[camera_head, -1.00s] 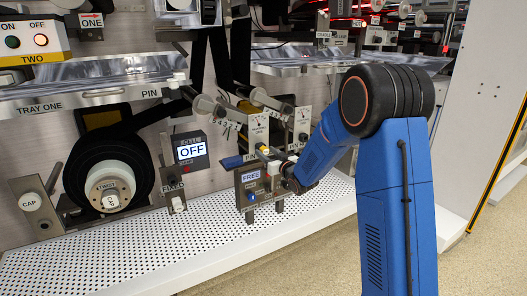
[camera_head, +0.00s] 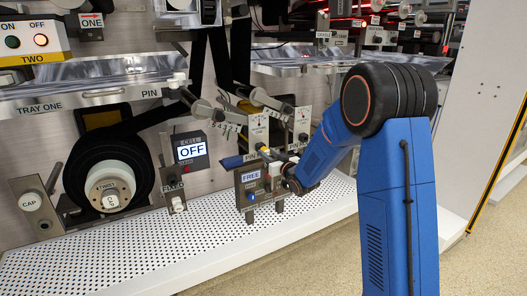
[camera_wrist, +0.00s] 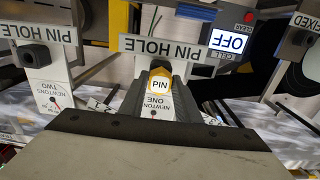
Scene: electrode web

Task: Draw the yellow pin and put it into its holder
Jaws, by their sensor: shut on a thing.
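The yellow pin (camera_wrist: 160,84), with a white end marked PIN, is between the two dark fingers of my gripper (camera_wrist: 158,92) in the wrist view. My gripper is shut on it. Just beyond it is a plate marked PIN HOLE (camera_wrist: 172,48), above the NEWTONS ONE gauge in that view. Whether the pin is seated in a hole or clear of it, I cannot tell. In the head view my gripper (camera_head: 275,168) is beside the panel with the FREE display (camera_head: 251,176), and a small yellow spot shows near its tip. Which part is the pin's holder is not clear.
A second PIN HOLE plate (camera_wrist: 43,36) with a dark socket is at the left of the wrist view. The OFF display (camera_head: 191,151) stands left of my gripper. The white perforated shelf (camera_head: 130,250) below is mostly clear. Rollers (camera_head: 270,101) crowd the space above.

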